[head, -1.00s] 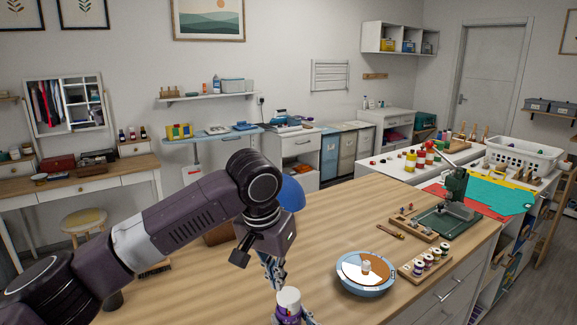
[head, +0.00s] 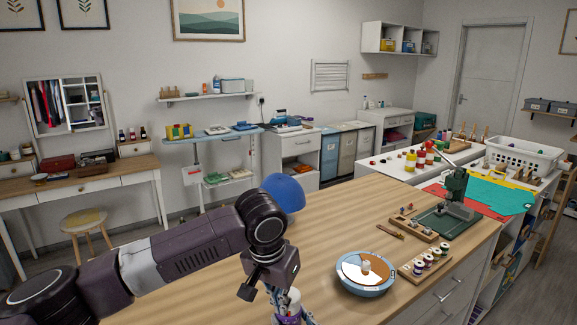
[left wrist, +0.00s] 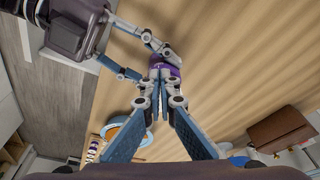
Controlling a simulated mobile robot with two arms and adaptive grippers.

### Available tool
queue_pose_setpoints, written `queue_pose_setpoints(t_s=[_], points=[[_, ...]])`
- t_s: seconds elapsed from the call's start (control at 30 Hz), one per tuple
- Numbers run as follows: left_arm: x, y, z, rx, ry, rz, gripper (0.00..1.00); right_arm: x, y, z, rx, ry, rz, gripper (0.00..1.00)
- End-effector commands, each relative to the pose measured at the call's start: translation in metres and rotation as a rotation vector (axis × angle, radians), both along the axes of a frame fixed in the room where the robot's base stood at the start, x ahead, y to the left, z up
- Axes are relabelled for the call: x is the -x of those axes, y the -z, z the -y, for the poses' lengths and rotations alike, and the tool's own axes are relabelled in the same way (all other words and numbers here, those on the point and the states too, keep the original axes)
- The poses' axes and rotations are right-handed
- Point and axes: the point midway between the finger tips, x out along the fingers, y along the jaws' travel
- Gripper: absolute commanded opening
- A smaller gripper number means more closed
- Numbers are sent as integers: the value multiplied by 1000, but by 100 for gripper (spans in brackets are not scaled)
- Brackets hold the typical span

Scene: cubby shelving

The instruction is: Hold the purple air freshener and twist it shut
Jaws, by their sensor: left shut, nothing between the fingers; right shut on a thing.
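The purple air freshener (head: 287,319) with its white top is at the bottom edge of the head view, near the table's front. It shows purple in the left wrist view (left wrist: 171,57), partly hidden by fingers. My right gripper (left wrist: 158,54) comes in from the upper left there and is shut on it; in the head view only a bit of it shows at the bottom edge. My left gripper (left wrist: 159,78) is shut and empty, its fingertips right at the freshener's top. I cannot tell whether they touch it. In the head view it (head: 280,299) points down beside the white top.
The wooden table (head: 340,215) is clear in its middle. A round blue-rimmed dish (head: 366,290) stands to the right, near a rack of spools (head: 425,263) and a green press (head: 455,190). A blue dome (head: 287,192) rises behind my left wrist. A brown bag (left wrist: 278,133) shows in the left wrist view.

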Motion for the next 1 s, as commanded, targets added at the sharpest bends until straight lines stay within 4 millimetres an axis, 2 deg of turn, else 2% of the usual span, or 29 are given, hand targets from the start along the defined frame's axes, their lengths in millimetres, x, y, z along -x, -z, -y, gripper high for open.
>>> queue_pose_setpoints(t_s=[1.0], points=[[-6, 0, 0, 1, 0, 2, 0, 1, 0, -1, 1, -1, 0, 15]])
